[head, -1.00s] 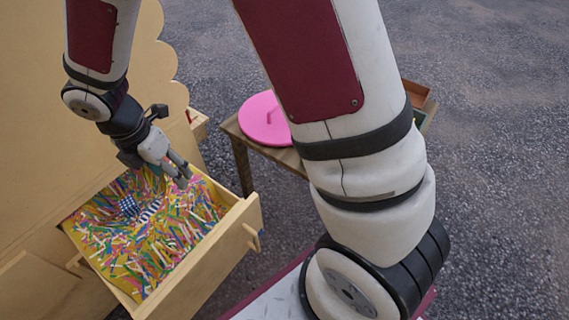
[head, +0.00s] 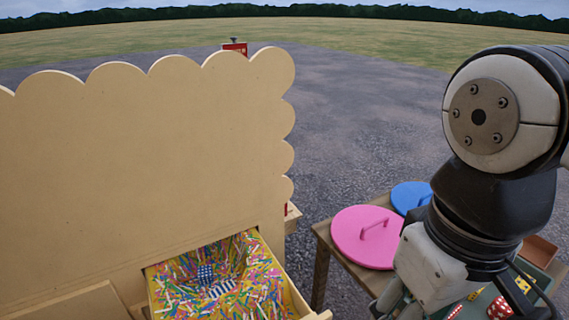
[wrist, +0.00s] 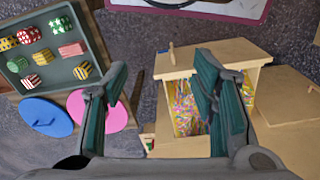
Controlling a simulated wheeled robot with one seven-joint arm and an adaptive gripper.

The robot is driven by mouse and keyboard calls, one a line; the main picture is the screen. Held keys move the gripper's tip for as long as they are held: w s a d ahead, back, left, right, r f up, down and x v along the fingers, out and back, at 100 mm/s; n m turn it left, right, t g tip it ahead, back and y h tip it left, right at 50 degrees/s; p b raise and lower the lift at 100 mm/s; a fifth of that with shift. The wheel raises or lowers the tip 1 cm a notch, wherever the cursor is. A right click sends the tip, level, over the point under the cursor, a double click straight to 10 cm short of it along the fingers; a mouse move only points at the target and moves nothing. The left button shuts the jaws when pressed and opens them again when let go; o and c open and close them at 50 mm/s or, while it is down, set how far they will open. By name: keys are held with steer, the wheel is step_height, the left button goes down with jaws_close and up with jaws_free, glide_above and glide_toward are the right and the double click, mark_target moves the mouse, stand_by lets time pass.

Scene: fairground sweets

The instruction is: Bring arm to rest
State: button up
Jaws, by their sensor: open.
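My arm is raised at the right of the head view, with my gripper (head: 405,300) pointing down near the side table and partly cut off by the frame's bottom. In the wrist view my gripper (wrist: 160,105) shows two dark green fingers spread wide apart with nothing between them. The fingers look clear of the table and of the drawer.
An open drawer (head: 303,300) holds colourful paper strips and small patterned pieces. A wooden table (head: 322,235) bears a pink lid (head: 362,237), a blue lid (head: 408,195) and a green tray (wrist: 93,35) of several patterned sweets. A tall scalloped board (head: 150,160) stands left.

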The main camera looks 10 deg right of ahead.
steer(key=shift+s+a+m, duration=0.15)
steer(key=shift+s+m, duration=0.25)
steer(key=shift+s, duration=0.3)
